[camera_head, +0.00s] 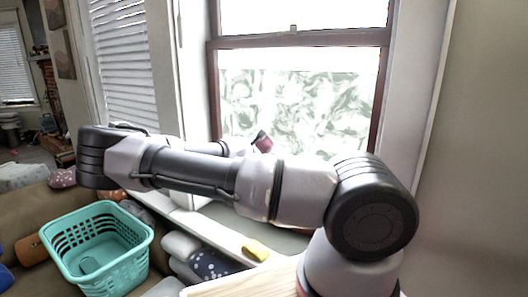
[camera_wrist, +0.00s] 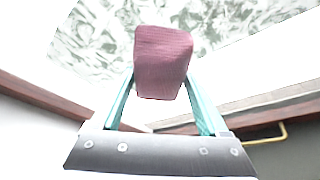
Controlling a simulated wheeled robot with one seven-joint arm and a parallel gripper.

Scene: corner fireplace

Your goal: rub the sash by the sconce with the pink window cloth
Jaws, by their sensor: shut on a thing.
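The pink window cloth (camera_wrist: 163,60) is a dull rose block between the teal fingers of my gripper (camera_wrist: 161,78), which is shut on it. In the head view the cloth (camera_head: 264,142) shows small and dark pink in front of the lower window; my arm hides most of the gripper there. The lower sash (camera_head: 300,105) has a brown frame and glass covered with whitish, swirling smears. The smeared glass (camera_wrist: 95,45) also lies behind the cloth in the wrist view. I cannot tell whether the cloth touches the glass. I see no sconce.
A yellow cloth or sponge (camera_head: 255,250) lies on the white ledge below the window. A turquoise basket (camera_head: 100,250) stands on the brown sofa at left. A light wooden surface (camera_head: 240,285) is at the bottom. A brass handle (camera_wrist: 272,134) shows at right in the wrist view.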

